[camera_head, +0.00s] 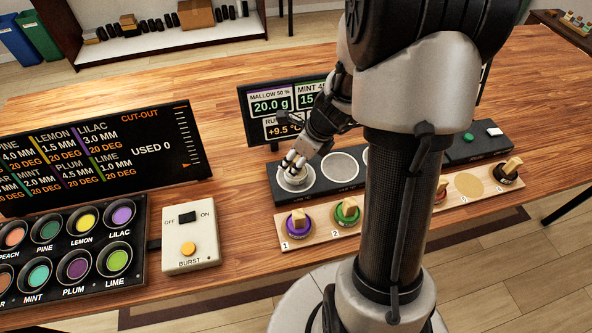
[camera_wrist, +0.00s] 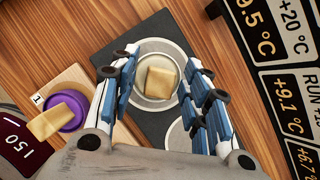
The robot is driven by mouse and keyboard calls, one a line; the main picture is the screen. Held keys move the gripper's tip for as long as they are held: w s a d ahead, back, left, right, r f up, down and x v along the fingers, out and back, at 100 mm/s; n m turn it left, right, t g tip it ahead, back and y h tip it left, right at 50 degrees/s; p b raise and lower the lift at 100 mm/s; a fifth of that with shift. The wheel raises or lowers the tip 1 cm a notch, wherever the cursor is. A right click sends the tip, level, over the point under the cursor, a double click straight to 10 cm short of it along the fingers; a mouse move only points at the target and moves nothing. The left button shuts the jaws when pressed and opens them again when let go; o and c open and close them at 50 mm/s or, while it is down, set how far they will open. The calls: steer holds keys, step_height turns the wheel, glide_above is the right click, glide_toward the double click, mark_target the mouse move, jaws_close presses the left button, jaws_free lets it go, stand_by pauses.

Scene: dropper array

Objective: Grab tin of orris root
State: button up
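A pale round tin with a tan block-shaped knob (camera_wrist: 162,82) sits on the leftmost round pad of a black strip (camera_wrist: 180,38). No name shows on it, so I cannot tell whether it is the orris root. My gripper (camera_wrist: 163,88) is above it, fingers open on either side of the knob, with gaps visible. In the head view my gripper (camera_head: 295,172) covers most of this tin. A wooden rack (camera_head: 317,233) holds a purple tin (camera_head: 299,223) at place 1 and a green tin (camera_head: 345,212) at place 2. The purple tin also shows in the wrist view (camera_wrist: 62,112).
A display (camera_head: 258,125) stands close behind my gripper. A burst switch box (camera_head: 190,245) and a panel of coloured cups (camera_head: 75,250) are at left. A dark tin (camera_head: 508,172) and an empty round place (camera_head: 468,186) are on the rack at right. My arm hides the middle.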

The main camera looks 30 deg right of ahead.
jaws_close()
stand_by(0.3)
steer(key=shift+r, duration=0.1)
